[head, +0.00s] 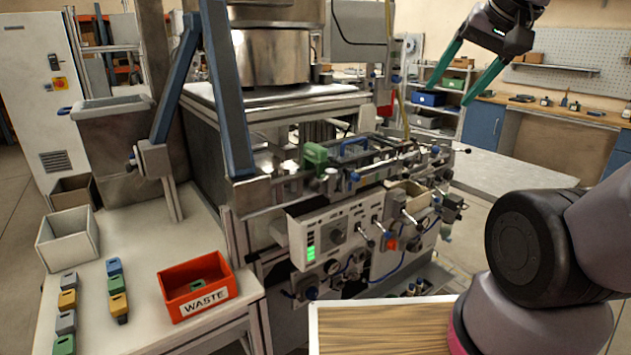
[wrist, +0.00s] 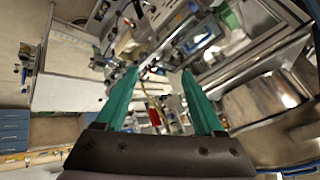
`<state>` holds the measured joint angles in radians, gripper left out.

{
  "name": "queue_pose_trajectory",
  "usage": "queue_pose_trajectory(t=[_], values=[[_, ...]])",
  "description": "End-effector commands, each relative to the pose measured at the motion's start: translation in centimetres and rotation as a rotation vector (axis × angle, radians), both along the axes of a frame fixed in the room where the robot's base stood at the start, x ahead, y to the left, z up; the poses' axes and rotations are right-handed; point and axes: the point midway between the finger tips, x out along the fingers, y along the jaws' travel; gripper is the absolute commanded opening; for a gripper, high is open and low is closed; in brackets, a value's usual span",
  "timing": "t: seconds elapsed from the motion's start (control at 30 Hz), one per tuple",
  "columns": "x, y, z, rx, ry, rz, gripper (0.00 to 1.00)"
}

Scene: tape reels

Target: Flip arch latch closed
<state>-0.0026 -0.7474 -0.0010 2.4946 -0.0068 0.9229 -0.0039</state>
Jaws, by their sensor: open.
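My gripper (head: 448,96) is at the upper right in the head view, high above the floor, with its two teal fingers spread and nothing between them. Its fingers also show spread in the wrist view (wrist: 160,74). Two blue bars (head: 228,90) stand like an arch over the left end of the machine, well left of my gripper. A grey bracket (head: 153,159) with a small blue knob is at the foot of the left bar. I cannot tell which part is the arch latch, nor whether it is open or closed.
The machine's front carries a control panel (head: 330,235) and several protruding levers and knobs. A red waste bin (head: 197,291), a white bin (head: 68,240) and several coloured blocks are on the left table (head: 145,270). A wooden-topped surface (head: 380,325) is at front centre.

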Motion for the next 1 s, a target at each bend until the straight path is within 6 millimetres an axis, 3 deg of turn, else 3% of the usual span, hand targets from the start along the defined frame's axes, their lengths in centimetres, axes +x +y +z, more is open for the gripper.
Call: queue_pose_trajectory(t=[0.03,0.1,0.17,0.37,0.6,0.83,1.0], values=[[0.2,0.2,0.1,-0.007,0.006,0.017,0.46],[0.6,0.8,0.1,-0.028,0.024,0.06,0.2],[1.1,1.6,0.2,-0.057,0.047,0.121,0.0],[3.5,6.2,0.4,-0.216,0.157,0.448,0.0],[5.8,13.6,-0.5,-0.423,0.279,0.888,0.0],[6.2,22.0,-2.6,-0.615,0.375,1.3,0.0],[5.4,27.6,-4.5,-0.734,0.433,1.555,0.0]])
